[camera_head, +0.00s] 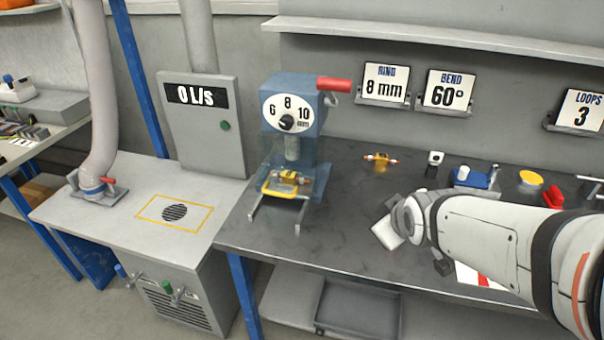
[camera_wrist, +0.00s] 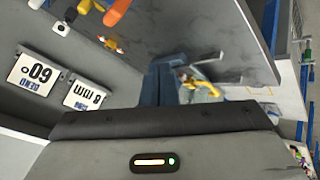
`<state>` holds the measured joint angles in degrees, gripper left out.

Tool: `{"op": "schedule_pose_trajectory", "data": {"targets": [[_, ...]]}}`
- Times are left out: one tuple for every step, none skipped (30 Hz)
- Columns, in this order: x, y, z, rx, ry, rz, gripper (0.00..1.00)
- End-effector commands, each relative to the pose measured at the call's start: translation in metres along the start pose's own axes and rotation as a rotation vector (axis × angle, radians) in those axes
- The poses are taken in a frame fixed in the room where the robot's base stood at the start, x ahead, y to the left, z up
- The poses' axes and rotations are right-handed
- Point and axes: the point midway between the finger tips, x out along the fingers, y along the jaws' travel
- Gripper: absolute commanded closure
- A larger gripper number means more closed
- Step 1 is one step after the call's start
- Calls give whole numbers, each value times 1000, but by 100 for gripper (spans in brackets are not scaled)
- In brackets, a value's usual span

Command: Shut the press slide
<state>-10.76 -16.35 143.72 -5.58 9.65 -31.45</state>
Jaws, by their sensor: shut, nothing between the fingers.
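The press (camera_head: 292,115) is a blue housing with a dial marked 6, 8 and 10 and a red handle on top. Its slide (camera_head: 268,187) is a yellow frame at the press's front, above two grey rails that stick out toward the bench edge. A small yellow part with red ends lies on it. My gripper (camera_head: 386,234) is shut and empty, over the bench to the right of the press and apart from it. Its fingertips are hard to make out. In the wrist view the blue press (camera_wrist: 160,88) and yellow slide (camera_wrist: 208,86) appear upside down beyond my gripper body.
Behind my arm on the dark bench (camera_head: 340,235) are a yellow-and-red part (camera_head: 380,160), a blue-and-white device (camera_head: 470,178) and a yellow disc (camera_head: 530,180). Bench between the press and my gripper is clear. A ventilation table (camera_head: 120,215) stands left.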

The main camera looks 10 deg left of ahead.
Motion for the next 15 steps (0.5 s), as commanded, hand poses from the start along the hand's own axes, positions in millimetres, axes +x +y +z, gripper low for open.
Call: {"op": "schedule_pose_trajectory", "data": {"targets": [[37,-22,-2,-121,73,9,100],[50,-29,-10,-193,122,26,100],[66,-42,-22,-292,195,39,100],[77,-53,-30,-365,249,51,100],[87,-63,-38,-436,301,67,100],[98,-77,-48,-525,368,93,100],[106,-88,-54,-586,417,113,100],[112,-98,-61,-644,465,133,100],[118,-112,-68,-714,526,160,100],[122,-121,-73,-759,567,180,100],[125,-130,-78,-799,605,199,100],[128,-141,-83,-847,651,224,100],[129,-148,-86,-877,683,241,100],[130,-154,-89,-902,710,256,100],[130,-160,-92,-928,739,274,100]]}}
